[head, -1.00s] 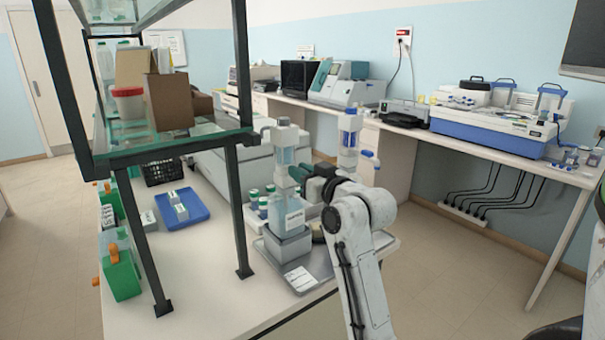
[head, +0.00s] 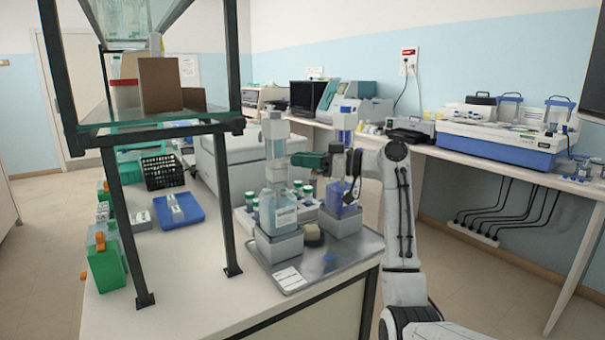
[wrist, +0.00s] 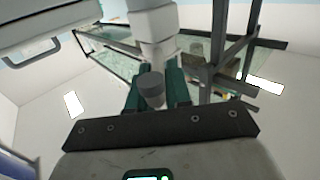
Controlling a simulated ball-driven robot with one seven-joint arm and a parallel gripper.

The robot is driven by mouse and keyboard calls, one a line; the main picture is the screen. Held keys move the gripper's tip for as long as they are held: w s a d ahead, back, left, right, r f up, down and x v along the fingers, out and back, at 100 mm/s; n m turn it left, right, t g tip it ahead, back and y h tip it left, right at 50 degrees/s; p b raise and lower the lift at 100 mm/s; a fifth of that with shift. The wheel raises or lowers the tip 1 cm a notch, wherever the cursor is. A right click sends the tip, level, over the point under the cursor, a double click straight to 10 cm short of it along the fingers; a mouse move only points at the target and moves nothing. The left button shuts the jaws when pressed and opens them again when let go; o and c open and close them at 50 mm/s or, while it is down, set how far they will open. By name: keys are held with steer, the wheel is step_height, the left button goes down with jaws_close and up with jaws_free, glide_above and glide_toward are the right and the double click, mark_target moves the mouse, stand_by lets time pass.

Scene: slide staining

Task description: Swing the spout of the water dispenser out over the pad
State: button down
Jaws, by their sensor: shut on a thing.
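The dispenser with pale, clear liquid (head: 278,207) stands upright on a grey block at the tray's left; I take it as the water dispenser, though its label is too small to read. My gripper (head: 305,160) reaches from the right to its upper part, with dark green fingers. In the wrist view my gripper (wrist: 155,92) has its fingers either side of a grey round-ended part (wrist: 152,88) below the white dispenser head (wrist: 154,30). This looks like the spout; its outlet is hidden. A small tan block, perhaps the pad (head: 313,234), lies between the dispenser bases.
A second dispenser with violet-blue liquid (head: 344,200) stands close on the right, partly behind my gripper. Both stand on a metal tray (head: 335,266) with a white card (head: 289,278). Several small bottles (head: 308,190) sit behind. A shelf frame (head: 226,205) rises at left.

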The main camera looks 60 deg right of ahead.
steer(key=shift+w+d+f+n+g+y+b, duration=0.1)
steer(key=shift+d+n+g+y+b, duration=0.2)
steer(key=shift+n+y, duration=0.4)
steer(key=shift+w+d+n+g+y+b, duration=0.15)
steer(key=shift+d+n+y+b, duration=0.25)
steer(key=shift+y, duration=0.6)
steer(key=c, duration=1)
jaws_free()
steer(key=shift+c, duration=0.2)
steer(key=s+a+r, duration=0.7)
steer(key=s+r, duration=0.4)
steer(key=r, duration=0.2)
steer(key=shift+s+a+b, duration=0.3)
steer(key=shift+s+b, duration=0.05)
steer(key=shift+s, duration=0.05)
